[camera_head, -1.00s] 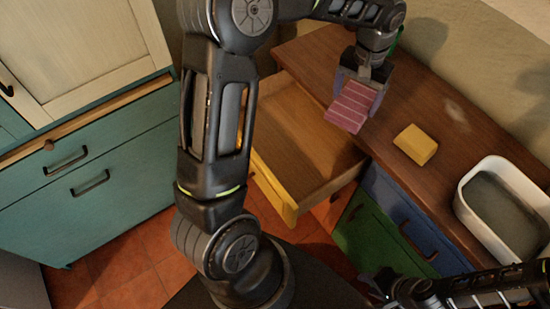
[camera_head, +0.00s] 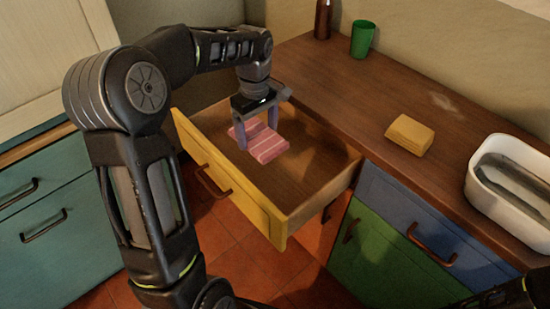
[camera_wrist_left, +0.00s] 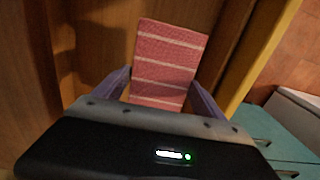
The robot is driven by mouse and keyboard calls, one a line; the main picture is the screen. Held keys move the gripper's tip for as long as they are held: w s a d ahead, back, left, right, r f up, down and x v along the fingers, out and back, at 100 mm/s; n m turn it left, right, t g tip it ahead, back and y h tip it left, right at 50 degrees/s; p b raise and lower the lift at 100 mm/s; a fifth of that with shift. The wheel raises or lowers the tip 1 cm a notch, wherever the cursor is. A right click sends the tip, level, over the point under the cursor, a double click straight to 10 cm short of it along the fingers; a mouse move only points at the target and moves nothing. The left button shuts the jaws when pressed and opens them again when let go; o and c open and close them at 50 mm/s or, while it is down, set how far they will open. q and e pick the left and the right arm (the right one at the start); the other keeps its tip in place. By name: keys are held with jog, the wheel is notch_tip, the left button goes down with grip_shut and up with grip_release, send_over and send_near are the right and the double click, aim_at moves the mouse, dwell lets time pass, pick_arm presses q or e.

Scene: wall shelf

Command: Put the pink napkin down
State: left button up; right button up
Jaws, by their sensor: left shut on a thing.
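The pink napkin (camera_head: 262,143), folded and with pale stripes, is inside the open yellow-fronted drawer (camera_head: 232,190). My left gripper (camera_head: 257,138) reaches down into the drawer from above, with its purple fingers on either side of the napkin, and is shut on it. In the left wrist view the napkin (camera_wrist_left: 167,58) stretches out beyond the fingers, over the wooden drawer interior. I cannot tell whether the napkin touches the drawer bottom. My right gripper is not seen; only a dark part of an arm shows at the bottom right.
On the wooden counter (camera_head: 340,90) are a yellow sponge-like block (camera_head: 410,134), a white basin (camera_head: 515,185), a green cup (camera_head: 362,40) and a dark bottle (camera_head: 323,20). The right part of the drawer is bare. Blue (camera_head: 415,220) and green (camera_head: 365,240) fronts are closed.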

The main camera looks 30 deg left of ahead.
pick_arm(q)
send_over(260, 165)
jog(key=shift+s+f, duration=0.1)
jog(key=shift+f, duration=2.4)
jog(key=shift+f+b, duration=0.4)
jog(key=shift+f, duration=2.1)
jog(key=shift+f, duration=0.15)
jog(key=o, duration=1.3)
